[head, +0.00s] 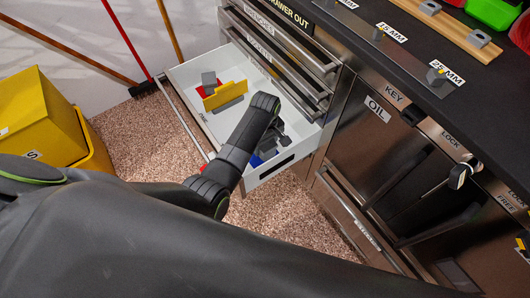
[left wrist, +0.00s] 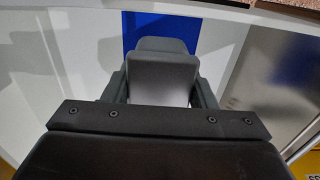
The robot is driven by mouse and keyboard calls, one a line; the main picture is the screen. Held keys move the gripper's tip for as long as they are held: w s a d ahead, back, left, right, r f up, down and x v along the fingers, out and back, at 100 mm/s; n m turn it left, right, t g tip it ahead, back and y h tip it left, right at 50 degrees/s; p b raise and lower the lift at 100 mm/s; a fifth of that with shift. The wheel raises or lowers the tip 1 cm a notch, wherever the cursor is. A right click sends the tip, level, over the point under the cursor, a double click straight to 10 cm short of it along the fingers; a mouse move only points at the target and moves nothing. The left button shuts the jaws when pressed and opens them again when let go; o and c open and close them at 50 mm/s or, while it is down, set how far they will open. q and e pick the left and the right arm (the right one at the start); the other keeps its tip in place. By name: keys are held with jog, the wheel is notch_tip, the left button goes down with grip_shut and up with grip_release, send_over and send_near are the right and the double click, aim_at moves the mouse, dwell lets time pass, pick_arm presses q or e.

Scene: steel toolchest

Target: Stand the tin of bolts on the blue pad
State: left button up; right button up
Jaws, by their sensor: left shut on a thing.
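My left gripper (head: 271,143) reaches down into the open white drawer (head: 297,152). It is shut on a grey thing (left wrist: 160,92), which I take to be the tin of bolts; it fills the space between the fingers in the left wrist view. In the head view my arm and gripper mostly hide it. The blue pad (head: 256,160) shows in part beside the gripper on the drawer floor. In the left wrist view the blue pad (left wrist: 140,25) lies behind the grey thing. I cannot tell whether the thing touches the pad. My right gripper is not in view.
A yellow divider (head: 225,96) stands in the drawer's far part, with a grey block (head: 208,78) and a red patch (head: 201,91) near it. The steel toolchest (head: 385,150) stands at the right. A yellow bin (head: 40,115) and broom (head: 142,88) stand at the left.

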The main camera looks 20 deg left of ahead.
pick_arm(q)
jog(key=shift+f, duration=0.5)
jog(key=shift+f+b, duration=0.45)
jog(key=shift+f, duration=1)
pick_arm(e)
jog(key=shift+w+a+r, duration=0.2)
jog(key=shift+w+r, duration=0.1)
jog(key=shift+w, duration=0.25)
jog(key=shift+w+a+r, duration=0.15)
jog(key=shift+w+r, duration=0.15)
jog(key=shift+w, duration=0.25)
pick_arm(q)
jog(key=shift+f, duration=0.2)
jog(key=o, duration=1.3)
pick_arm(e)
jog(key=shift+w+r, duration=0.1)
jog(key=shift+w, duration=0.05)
pick_arm(q)
jog(key=shift+r, duration=0.1)
